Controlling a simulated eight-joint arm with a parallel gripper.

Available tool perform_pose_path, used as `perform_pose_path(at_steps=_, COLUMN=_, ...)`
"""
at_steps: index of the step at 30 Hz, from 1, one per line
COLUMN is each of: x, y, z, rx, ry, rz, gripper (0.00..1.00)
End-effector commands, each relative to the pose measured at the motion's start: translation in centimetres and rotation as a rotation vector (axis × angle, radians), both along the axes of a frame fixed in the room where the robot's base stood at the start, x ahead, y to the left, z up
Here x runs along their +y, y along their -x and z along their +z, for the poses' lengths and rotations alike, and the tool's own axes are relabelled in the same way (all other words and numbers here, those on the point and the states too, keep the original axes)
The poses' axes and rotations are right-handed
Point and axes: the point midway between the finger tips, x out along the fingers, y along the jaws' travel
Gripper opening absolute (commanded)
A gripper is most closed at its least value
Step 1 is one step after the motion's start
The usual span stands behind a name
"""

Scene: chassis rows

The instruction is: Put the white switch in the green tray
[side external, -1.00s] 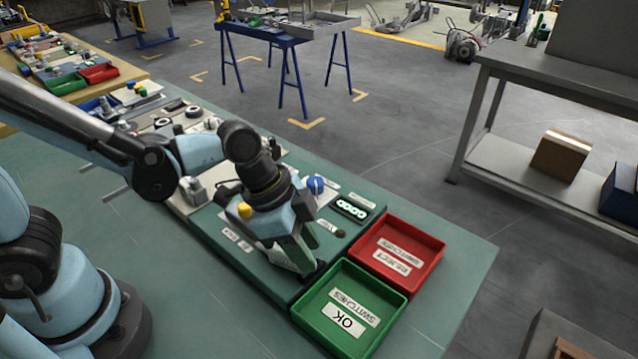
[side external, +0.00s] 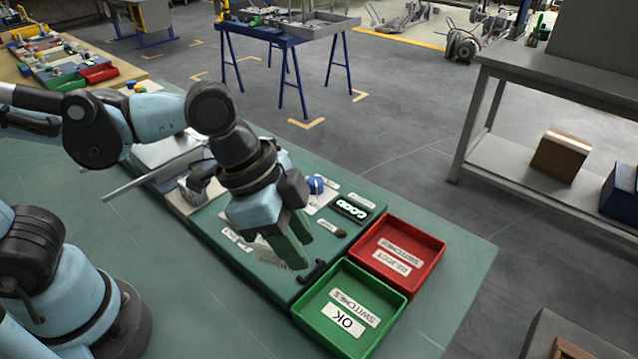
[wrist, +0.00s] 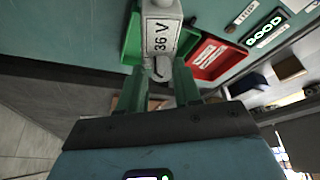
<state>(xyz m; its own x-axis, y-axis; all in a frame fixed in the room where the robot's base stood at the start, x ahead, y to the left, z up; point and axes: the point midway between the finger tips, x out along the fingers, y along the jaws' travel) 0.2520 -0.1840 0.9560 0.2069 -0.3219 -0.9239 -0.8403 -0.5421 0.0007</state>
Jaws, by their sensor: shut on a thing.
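The white switch (wrist: 162,30) shows in the wrist view as a pale block marked "36 V", with its narrow end between my fingers. My gripper (wrist: 161,78) is shut on it. In the side view my gripper (side external: 297,252) points down above the front part of the green board, left of the trays; the switch is hard to make out there. The green tray (side external: 328,345) stands at the board's right end, labelled "OK SWITCHES", and looks empty. It also shows in the wrist view (wrist: 130,45), partly hidden behind the switch.
A red tray (side external: 432,245) labelled for reject switches adjoins the green tray's far side. A black handle-like part (side external: 311,272) lies on the board beside the green tray. A blue knob (side external: 316,184) and a lit "GOOD" display (side external: 352,209) stand behind my gripper.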

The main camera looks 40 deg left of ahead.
Motion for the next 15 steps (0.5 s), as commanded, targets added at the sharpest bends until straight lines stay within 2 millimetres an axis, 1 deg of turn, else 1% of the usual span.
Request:
perform_pose_path(at_steps=1, x=-0.6, y=1.1, z=0.6, rx=-0.001, ry=-0.001, rz=-0.008, gripper=0.02)
perform_pose_path(at_steps=6, x=-2.1, y=3.6, z=2.4, rx=0.0, ry=-0.001, rz=-0.007, gripper=0.02)
perform_pose_path(at_steps=9, x=-2.7, y=4.7, z=3.2, rx=-0.001, ry=-0.001, rz=-0.005, gripper=0.02)
perform_pose_path(at_steps=15, x=-3.5, y=5.9, z=4.0, rx=-0.001, ry=-0.001, rz=-0.008, gripper=0.02)
